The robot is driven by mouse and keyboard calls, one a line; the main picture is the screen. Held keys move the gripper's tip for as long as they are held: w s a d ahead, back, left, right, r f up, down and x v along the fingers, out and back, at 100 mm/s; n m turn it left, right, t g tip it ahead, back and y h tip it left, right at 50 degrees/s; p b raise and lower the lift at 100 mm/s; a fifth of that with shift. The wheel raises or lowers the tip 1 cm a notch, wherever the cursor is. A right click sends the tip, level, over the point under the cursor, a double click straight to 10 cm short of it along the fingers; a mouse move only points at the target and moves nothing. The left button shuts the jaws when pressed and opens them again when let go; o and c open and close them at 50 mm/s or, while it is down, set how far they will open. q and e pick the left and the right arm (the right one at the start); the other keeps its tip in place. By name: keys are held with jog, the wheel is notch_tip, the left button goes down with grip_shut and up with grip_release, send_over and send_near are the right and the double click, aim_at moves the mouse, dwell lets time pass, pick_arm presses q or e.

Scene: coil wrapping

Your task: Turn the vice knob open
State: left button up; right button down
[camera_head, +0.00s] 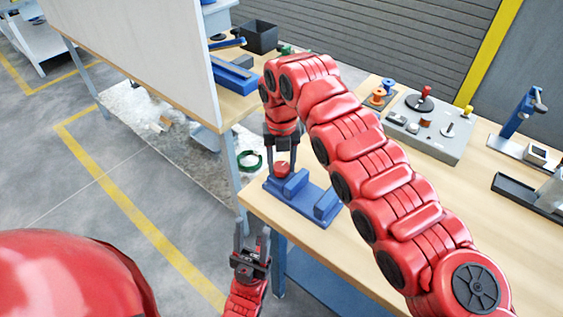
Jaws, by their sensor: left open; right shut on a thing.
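The blue vice (306,196) sits near the left corner of the wooden table. Its red knob (282,169) is at the vice's left end. My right gripper (282,170) points down from above, with its fingers on either side of the red knob and shut on it. The red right arm crosses the middle of the view and hides part of the table. My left gripper (252,226) is open and empty, low beside the table's left edge, pointing up in the picture and apart from the vice.
A grey control panel (432,128) with a red-topped lever stands at the table's back. Small spools (379,95) lie left of it. A blue clamp stand (519,115) and a dark tray (526,196) are at the right. A white partition (140,50) stands at the left.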

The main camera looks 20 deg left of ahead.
aim_at(281, 166)
dwell(0.5)
jog(key=shift+c, duration=1.4)
grip_release()
notch_tip(281, 166, up, 8)
jog(key=shift+a+f, duration=0.1)
jog(key=shift+f, duration=0.1)
notch_tip(281, 166, up, 10)
jog(key=p, duration=0.8)
